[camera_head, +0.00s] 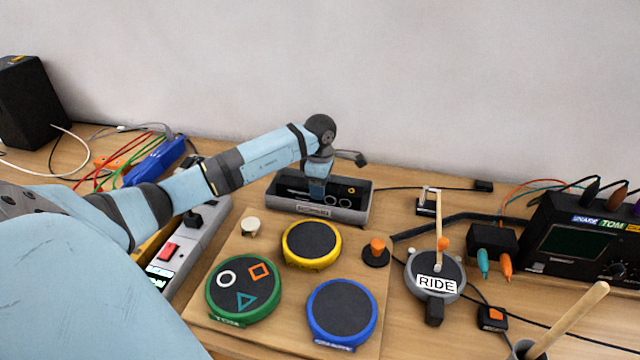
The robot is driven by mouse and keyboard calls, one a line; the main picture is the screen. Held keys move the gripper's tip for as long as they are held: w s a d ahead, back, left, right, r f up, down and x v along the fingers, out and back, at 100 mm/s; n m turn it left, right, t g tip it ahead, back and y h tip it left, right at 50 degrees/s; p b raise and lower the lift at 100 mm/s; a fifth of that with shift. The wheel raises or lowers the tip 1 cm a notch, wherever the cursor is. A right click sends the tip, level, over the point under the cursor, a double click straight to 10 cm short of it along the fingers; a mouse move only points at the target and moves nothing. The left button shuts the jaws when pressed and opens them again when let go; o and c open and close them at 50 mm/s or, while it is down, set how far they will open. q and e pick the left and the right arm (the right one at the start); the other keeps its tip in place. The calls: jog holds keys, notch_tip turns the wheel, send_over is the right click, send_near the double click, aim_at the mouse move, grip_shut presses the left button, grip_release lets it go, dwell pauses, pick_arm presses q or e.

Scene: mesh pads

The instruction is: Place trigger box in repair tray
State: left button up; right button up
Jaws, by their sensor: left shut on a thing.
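A grey open tray (350,213) with a small label on its front stands at the back middle of the table, near the wall. My left arm reaches in from the left, and my left gripper (317,192) points down into the tray. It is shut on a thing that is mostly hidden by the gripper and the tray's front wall. I cannot tell for sure whether this is the trigger box. Small round parts (345,197) lie in the tray's right side. My right gripper is not in view.
Yellow (311,243), green (243,289) and blue (342,312) pads sit on a wooden board. Right of it are a RIDE pad (435,270), a black box with coloured plugs (492,242) and a black module (585,240). A power strip (190,240) lies left. Cables cross the table.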

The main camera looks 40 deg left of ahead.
pick_arm(q)
jog(key=o, duration=1.1)
notch_tip(320, 180, up, 12)
jog(key=shift+r+p, duration=0.15)
jog(key=shift+p, duration=0.2)
jog(key=shift+s, duration=0.1)
